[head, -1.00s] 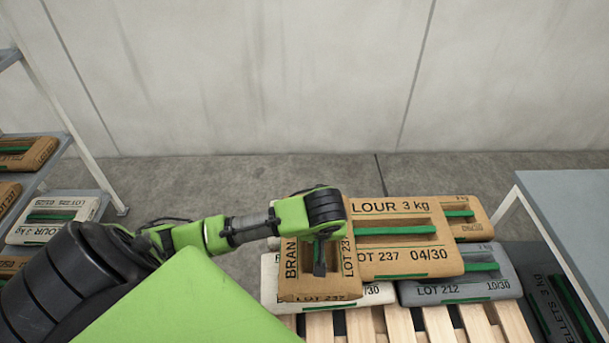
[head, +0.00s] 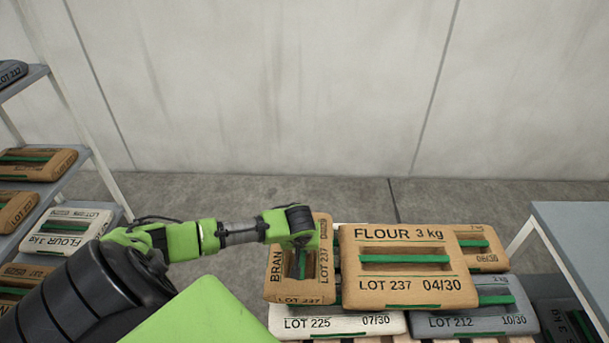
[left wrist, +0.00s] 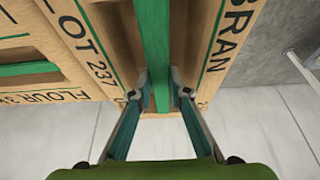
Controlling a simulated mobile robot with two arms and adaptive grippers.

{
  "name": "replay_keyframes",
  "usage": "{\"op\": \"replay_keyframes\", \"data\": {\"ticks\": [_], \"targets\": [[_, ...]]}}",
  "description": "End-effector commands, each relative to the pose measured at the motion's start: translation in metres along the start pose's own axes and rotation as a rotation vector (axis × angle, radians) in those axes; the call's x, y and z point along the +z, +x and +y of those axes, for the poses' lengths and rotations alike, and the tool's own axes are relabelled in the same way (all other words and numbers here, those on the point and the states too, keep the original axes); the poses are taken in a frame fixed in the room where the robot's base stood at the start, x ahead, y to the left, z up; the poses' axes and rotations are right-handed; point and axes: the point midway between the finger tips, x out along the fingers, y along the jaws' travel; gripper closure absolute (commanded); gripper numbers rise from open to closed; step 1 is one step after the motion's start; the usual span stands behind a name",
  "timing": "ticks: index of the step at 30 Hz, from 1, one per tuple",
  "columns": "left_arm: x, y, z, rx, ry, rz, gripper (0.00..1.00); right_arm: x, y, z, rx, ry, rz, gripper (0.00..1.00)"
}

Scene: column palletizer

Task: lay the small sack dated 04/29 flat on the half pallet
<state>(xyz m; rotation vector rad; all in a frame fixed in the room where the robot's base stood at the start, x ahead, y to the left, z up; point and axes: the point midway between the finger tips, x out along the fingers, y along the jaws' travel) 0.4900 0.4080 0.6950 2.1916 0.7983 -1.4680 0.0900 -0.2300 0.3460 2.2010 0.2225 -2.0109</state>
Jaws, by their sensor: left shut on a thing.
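My left gripper (head: 303,264) is shut on the green strap of a small brown bran sack (head: 274,284) marked LOT 237. I cannot read its date. The left wrist view shows the fingers (left wrist: 161,95) closed on the strap, with BRAN (left wrist: 236,30) printed beside it. The bran sack is at the left of the stack, above a white sack (head: 345,326); I cannot tell if they touch. The half pallet (head: 462,340) shows only as wooden slats at the bottom edge, under sacks. My right gripper is out of view.
A flour sack (head: 410,272) marked 04/30 lies close to the right of the bran sack. A shelf rack (head: 88,160) stands left, a grey table (head: 580,225) right.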

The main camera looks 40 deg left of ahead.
Motion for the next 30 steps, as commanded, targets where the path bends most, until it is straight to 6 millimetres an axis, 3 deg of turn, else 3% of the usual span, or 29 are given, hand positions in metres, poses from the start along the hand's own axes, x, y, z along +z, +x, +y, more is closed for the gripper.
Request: {"op": "replay_keyframes", "data": {"ticks": [3, 11, 30], "targets": [[-0.008, 0.006, -0.003, 0.003, -0.002, 0.011, 1.0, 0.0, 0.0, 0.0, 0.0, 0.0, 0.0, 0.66], [0.003, 0.03, -0.001, 0.005, -0.001, 0.011, 1.0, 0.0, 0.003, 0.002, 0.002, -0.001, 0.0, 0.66], [0.007, 0.038, -0.001, 0.004, -0.001, 0.01, 1.0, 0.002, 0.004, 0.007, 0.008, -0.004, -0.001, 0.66]]}}
